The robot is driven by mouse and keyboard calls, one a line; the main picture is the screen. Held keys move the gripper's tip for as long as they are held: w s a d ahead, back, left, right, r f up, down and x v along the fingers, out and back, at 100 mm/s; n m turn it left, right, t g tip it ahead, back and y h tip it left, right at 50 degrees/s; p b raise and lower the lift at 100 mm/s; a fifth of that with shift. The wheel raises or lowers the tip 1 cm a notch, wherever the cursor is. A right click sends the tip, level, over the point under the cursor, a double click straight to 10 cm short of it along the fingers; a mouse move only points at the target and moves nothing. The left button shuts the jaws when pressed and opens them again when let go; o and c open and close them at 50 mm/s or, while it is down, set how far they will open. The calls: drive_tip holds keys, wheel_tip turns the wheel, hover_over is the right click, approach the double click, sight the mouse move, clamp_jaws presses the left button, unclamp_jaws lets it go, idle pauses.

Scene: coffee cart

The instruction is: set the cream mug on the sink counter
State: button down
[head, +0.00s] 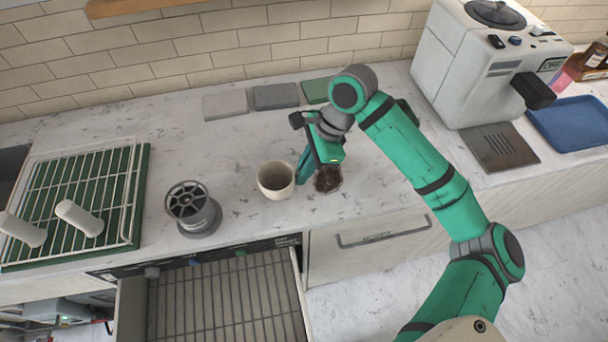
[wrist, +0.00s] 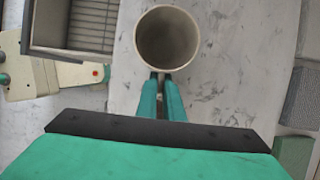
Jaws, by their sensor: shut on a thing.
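The cream mug (head: 275,181) is upright at the middle of the marble counter (head: 235,140), its open mouth facing up. It looks empty inside. It also shows in the wrist view (wrist: 167,38), just beyond my fingertips. My gripper (head: 301,172) is at the mug's right side. In the wrist view my gripper (wrist: 162,82) has its two green fingers close together, shut at the mug's near side, likely on its handle, which the fingers hide. I cannot tell whether the mug's base touches the counter.
A small container of dark brown contents (head: 328,180) stands right beside my gripper. A grey slotted holder (head: 192,207) is left of the mug. A drying rack (head: 75,205) is at left, near a dark sink edge (head: 11,168). An open drawer (head: 228,300) juts out in front. A coffee machine (head: 470,70) stands right.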

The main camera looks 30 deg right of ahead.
drive_tip(key=shift+d+f, duration=0.1)
drive_tip(key=shift+f, duration=0.85)
drive_tip(key=shift+f, duration=0.15)
drive_tip(key=c, duration=1.9)
unclamp_jaws()
drive_tip(key=v, duration=1.2)
